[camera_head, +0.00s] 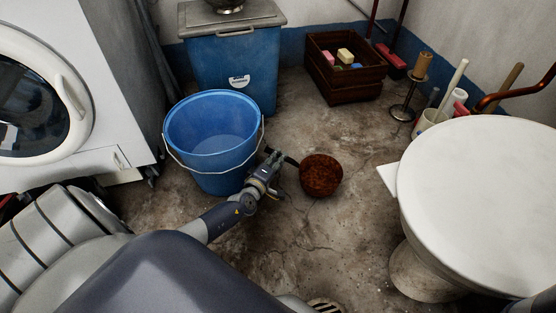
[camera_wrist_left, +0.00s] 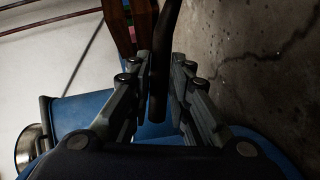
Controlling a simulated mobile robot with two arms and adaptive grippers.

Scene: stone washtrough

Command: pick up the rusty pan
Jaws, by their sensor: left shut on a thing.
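The rusty pan (camera_head: 321,175) is round and brown-red, in the middle of the head view, to the right of the blue bucket. Its dark handle (camera_head: 291,161) points left toward my left gripper (camera_head: 271,165). In the left wrist view the dark handle (camera_wrist_left: 160,50) runs between the two fingers of my left gripper (camera_wrist_left: 161,62), which is shut on it. The pan's body is not clear in the wrist view. I cannot tell whether the pan touches the floor. My right gripper is not in view.
The blue bucket (camera_head: 211,137) stands close beside my left gripper. Behind are a blue bin (camera_head: 232,68) and a wooden crate (camera_head: 345,84) with small blocks. A white toilet (camera_head: 482,190) is at the right, a washing machine (camera_head: 65,100) at the left. Floor (camera_head: 300,235) in front is clear.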

